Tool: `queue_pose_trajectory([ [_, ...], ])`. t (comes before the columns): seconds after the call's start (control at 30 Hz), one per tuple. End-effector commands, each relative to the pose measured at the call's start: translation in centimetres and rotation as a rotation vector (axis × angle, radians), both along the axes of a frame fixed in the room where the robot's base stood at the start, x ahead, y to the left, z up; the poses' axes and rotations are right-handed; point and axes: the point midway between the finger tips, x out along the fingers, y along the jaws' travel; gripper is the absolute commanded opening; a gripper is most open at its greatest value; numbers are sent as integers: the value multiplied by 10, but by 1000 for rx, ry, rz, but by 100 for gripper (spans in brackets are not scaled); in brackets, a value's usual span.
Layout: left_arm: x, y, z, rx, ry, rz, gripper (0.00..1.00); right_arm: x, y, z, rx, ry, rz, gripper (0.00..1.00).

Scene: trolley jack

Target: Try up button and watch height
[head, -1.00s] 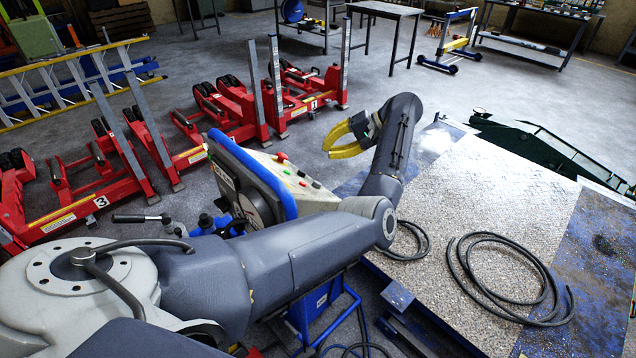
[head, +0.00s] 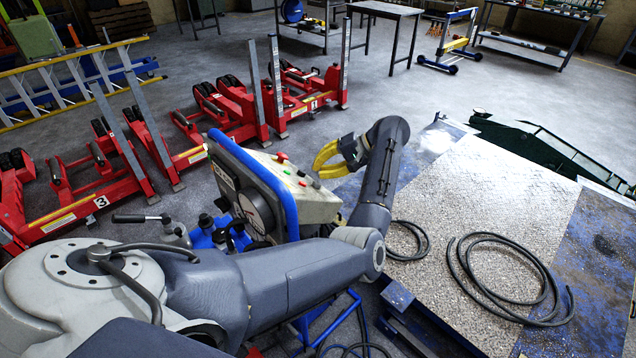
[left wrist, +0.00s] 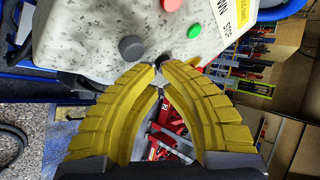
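The control box (head: 312,207) has a pale speckled button panel and stands left of the platform. In the left wrist view the panel (left wrist: 95,30) fills the top, with a green button (left wrist: 194,31), a dark grey button (left wrist: 131,48) and part of a red button (left wrist: 172,4). The words "STOP" and part of "DOWN" are readable; no "up" label is. My left gripper (left wrist: 159,68) has yellow fingers with tips together, empty, near the panel edge; contact cannot be told.
Red wheeled lifting columns (head: 215,112) stand behind the box. A platform (head: 500,200) with coiled black cable (head: 455,268) lies at right. A blue and yellow ladder (head: 80,80) is at far left. Open floor lies beyond.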

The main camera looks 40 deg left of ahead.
Motion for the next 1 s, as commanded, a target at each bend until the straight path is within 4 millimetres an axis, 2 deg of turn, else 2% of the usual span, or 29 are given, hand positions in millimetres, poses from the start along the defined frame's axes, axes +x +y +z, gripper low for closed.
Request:
queue_pose_trajectory([
  [0.13,0,0,0,0,0,0,0,0,0,0,0,0,0,100],
  [0.17,0,0,0,0,0,0,4,0,0,0,0,0,0,100],
  [0.2,0,0,0,0,0,0,0,0,0,0,0,0,0,100],
  [1.0,0,0,0,0,0,0,0,0,0,0,0,0,0,100],
])
